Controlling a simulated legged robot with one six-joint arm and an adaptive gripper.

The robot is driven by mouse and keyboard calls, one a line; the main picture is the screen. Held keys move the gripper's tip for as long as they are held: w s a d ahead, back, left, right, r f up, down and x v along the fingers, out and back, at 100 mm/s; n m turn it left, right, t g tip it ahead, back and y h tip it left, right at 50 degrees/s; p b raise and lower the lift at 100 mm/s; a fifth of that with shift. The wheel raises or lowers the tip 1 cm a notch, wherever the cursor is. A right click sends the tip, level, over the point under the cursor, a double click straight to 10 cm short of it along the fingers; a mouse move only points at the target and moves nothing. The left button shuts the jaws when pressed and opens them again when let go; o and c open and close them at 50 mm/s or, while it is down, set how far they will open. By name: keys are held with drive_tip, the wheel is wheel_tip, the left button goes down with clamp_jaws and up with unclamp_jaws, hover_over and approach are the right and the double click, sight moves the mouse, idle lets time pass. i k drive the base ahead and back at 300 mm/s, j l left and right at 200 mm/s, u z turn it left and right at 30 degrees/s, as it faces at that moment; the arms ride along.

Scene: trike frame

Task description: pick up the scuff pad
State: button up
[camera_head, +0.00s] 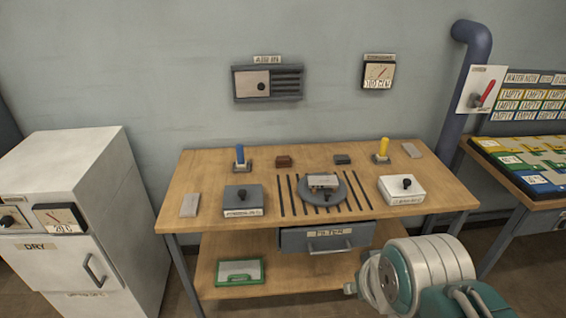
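No label marks the scuff pad. A small reddish-brown block (284,161) at the back of the wooden workbench (450,195) looks most like it. A small dark grey block (342,159) lies to its right, also near the back edge. My arm reaches in at the lower right, in front of the bench. Only a small part of what may be my gripper (351,288) shows at the arm's left side, well below and apart from the blocks. Its fingers cannot be made out.
A round dark turntable (325,198) holding a metal piece sits mid-bench over dark slots. Blue (240,154) and yellow (383,147) upright handles flank the blocks. A dark box (243,200) and a white box (401,190), both with knobs, stand nearer the front. A drawer (300,243) is below.

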sight(281, 162)
drive_tip(key=i+j, duration=0.1)
drive_tip(key=i, duration=0.6)
drive_tip(key=i+j, duration=0.15)
drive_tip(key=i, duration=0.55)
